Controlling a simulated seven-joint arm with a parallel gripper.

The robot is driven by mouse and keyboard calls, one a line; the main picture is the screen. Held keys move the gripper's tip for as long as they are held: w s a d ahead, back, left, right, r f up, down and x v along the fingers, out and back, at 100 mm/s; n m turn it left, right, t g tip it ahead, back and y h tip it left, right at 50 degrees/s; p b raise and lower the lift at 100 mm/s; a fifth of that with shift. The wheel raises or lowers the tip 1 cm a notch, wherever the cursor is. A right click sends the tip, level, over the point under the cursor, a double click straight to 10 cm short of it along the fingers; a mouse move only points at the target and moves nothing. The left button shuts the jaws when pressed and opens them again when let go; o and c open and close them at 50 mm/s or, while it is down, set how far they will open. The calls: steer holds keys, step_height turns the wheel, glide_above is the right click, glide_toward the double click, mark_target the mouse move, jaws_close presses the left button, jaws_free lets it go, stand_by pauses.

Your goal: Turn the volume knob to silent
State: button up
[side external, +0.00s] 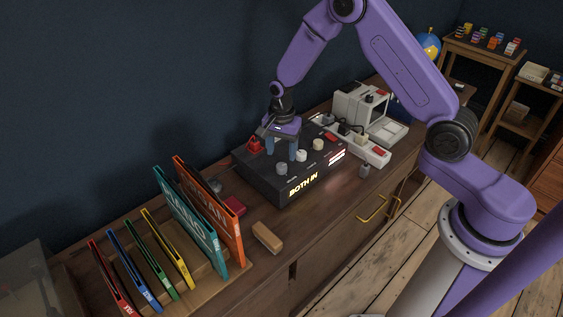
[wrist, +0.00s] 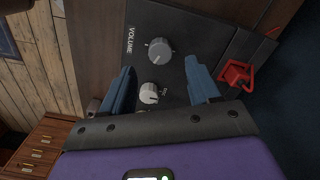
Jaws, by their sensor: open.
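The volume knob (wrist: 159,49) is a round grey knob with a pale pointer mark, next to the printed word VOLUME, on the dark control box (side external: 304,190). In the side view it appears to be the grey knob (side external: 281,168) nearest the box's left end. My gripper (side external: 281,152) points down over the box, and its two blue fingers are apart with nothing between them. In the wrist view my gripper (wrist: 159,66) has its fingers either side of the gap between the volume knob and a smaller white knob (wrist: 149,94). Contact with the box cannot be told.
A red switch (wrist: 236,75) stands beside the knobs, near the wall. A cream knob (side external: 318,144) is farther right. Upright books (side external: 190,220) and a wooden block (side external: 267,237) are left of the box. A white device (side external: 368,108) stands behind right.

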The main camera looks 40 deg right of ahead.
mark_target(281, 165)
steer(key=shift+f, duration=2.65)
steer(key=c, duration=1)
steer(key=shift+c, duration=0.2)
